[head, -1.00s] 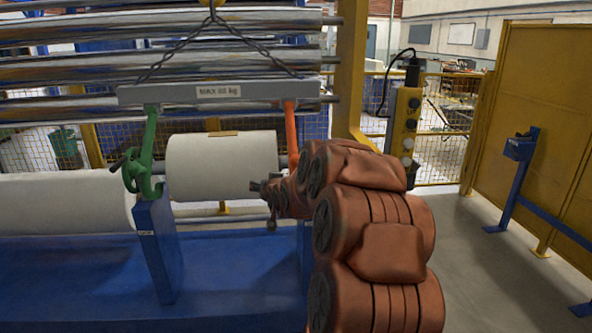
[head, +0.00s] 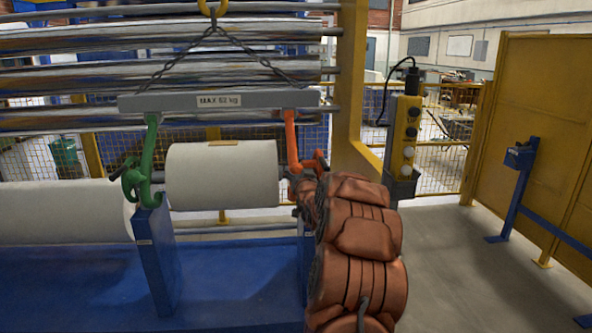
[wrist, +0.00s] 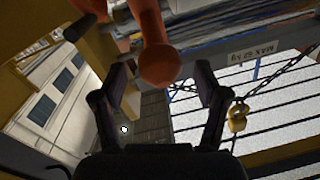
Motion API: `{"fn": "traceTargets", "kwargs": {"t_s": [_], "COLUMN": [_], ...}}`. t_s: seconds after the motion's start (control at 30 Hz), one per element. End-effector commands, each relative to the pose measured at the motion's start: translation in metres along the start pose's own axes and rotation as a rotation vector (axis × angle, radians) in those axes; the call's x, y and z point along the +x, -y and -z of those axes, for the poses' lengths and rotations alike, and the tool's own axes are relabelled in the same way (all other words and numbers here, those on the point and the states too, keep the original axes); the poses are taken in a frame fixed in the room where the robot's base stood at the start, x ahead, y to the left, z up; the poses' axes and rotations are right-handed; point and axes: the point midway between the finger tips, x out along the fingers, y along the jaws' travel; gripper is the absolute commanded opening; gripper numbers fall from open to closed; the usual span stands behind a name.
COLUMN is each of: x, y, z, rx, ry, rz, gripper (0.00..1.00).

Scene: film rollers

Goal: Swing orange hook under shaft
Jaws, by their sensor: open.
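The orange hook (head: 291,140) hangs from the right end of the grey lifting bar (head: 180,103), beside the right end of the white film roll (head: 222,176). Its lower part reaches right, behind my wrist. In the wrist view the orange hook (wrist: 157,62) shows a rounded end in the space between my fingers. My gripper (wrist: 162,78) is open around that space; contact cannot be told. In the head view my arm hides most of the gripper. The shaft (head: 283,172) shows as a short stub at the roll's right end. The green hook (head: 147,150) is at the left end.
Blue stands (head: 155,260) rise from the blue base under the roll. Chains (head: 250,45) hold the bar from above.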

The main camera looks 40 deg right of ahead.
Motion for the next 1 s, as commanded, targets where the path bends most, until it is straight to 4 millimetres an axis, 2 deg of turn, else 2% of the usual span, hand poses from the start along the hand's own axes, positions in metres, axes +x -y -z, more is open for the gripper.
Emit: {"fn": "traceTargets", "kwargs": {"t_s": [0.1,0.3,0.7,0.77,1.0], "x": [0.013,0.025,0.029,0.029,0.029], "y": [0.000,0.000,0.000,0.000,0.000], "z": [0.000,0.001,0.000,0.000,0.000], "rx": [0.000,0.000,0.001,0.001,0.001], "ry": [0.001,-0.001,-0.001,-0.001,-0.001], "rz": [-0.001,0.000,0.000,0.000,0.000], "gripper": [0.73,0.73,0.73,0.69,0.44]}}
